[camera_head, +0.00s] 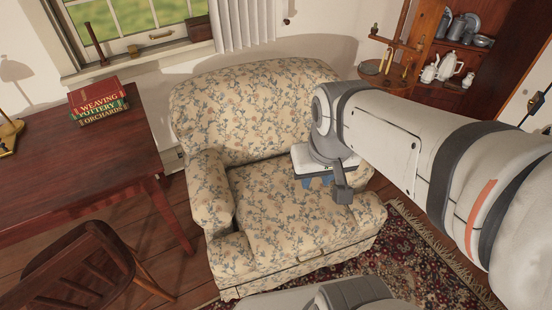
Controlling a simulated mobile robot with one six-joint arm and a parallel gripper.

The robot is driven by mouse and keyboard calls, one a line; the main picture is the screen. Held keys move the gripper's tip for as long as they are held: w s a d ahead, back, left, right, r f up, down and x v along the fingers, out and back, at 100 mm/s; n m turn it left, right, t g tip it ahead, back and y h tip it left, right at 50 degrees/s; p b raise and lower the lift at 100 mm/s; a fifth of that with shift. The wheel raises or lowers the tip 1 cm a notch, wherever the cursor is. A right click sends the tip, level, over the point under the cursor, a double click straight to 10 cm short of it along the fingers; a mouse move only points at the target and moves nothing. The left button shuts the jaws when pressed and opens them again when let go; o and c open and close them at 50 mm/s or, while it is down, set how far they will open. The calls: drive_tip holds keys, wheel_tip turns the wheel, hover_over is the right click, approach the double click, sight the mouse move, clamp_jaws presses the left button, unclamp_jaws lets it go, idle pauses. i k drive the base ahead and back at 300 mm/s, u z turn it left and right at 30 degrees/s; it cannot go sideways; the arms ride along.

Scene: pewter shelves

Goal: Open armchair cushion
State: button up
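The armchair (255,85) is covered in cream fabric with a floral pattern and stands in the middle of the head view. Its seat cushion (270,205) lies flat between the arms, in the same fabric. My gripper (318,181) hangs over the right part of the seat, with blue parts at its end pointing down toward the cushion. I cannot tell whether it touches the cushion or whether its fingers are apart. My arm hides the chair's right arm in part.
A dark wooden desk (75,165) with stacked books (98,102) stands at the left, a wooden chair (85,265) in front of it. A cabinet (480,75) with pewter and white pots is at the back right. A patterned rug (430,265) lies at the lower right.

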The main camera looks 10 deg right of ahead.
sight(278, 221)
drive_tip(key=u, duration=0.05)
drive_tip(key=k, duration=0.6)
drive_tip(key=z, duration=2.1)
drive_tip(key=i, duration=0.3)
drive_tip(key=u, duration=2.05)
